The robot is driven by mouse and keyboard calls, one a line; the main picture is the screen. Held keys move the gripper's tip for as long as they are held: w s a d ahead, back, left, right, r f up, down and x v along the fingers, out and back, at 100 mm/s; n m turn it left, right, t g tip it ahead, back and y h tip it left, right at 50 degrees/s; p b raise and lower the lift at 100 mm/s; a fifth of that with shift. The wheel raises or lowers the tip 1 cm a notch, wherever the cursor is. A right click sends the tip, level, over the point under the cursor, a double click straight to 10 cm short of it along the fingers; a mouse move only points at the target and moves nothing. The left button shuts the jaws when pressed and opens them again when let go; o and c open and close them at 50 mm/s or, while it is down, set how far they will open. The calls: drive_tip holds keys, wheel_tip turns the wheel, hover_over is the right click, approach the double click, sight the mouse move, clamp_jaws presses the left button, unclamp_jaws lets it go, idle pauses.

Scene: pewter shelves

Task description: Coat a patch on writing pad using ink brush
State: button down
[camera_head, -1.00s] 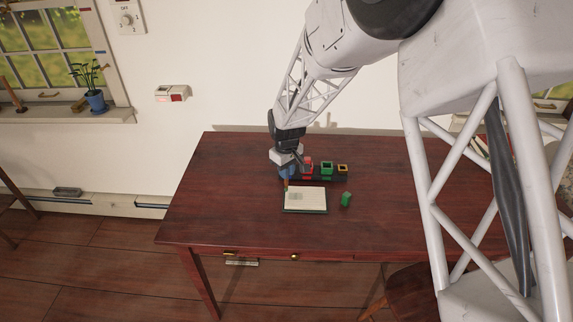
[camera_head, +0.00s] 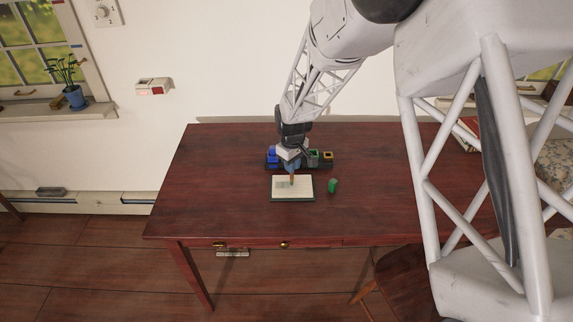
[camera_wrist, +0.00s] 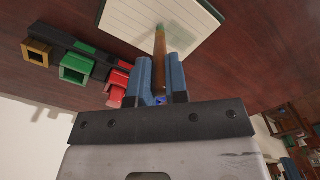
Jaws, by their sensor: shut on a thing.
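The writing pad (camera_head: 304,190) lies on the table, pale with a dark edge; part of it shows at the top of the wrist view (camera_wrist: 120,22). My gripper (camera_head: 291,167) is above the pad's far side, its blue fingers (camera_wrist: 160,66) shut on the brown ink brush (camera_wrist: 160,48). The brush (camera_head: 292,178) points down to the pad with a greenish tip. Its tip is over the pad near the middle; whether it touches is unclear. A faint grey-green patch (camera_head: 283,184) shows on the pad left of the brush.
Behind the pad stands a dark rack with a blue pot (camera_head: 272,155), a green pot (camera_wrist: 76,68), a yellow-brown pot (camera_wrist: 37,53) and a red pot (camera_wrist: 118,82). A small green object (camera_head: 333,186) stands right of the pad. The table's left side (camera_head: 215,180) is clear.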

drive_tip(key=shift+a, duration=2.75)
wheel_tip(320, 180, up, 8)
drive_tip(key=shift+a, duration=0.45)
drive_tip(key=shift+f, duration=0.2)
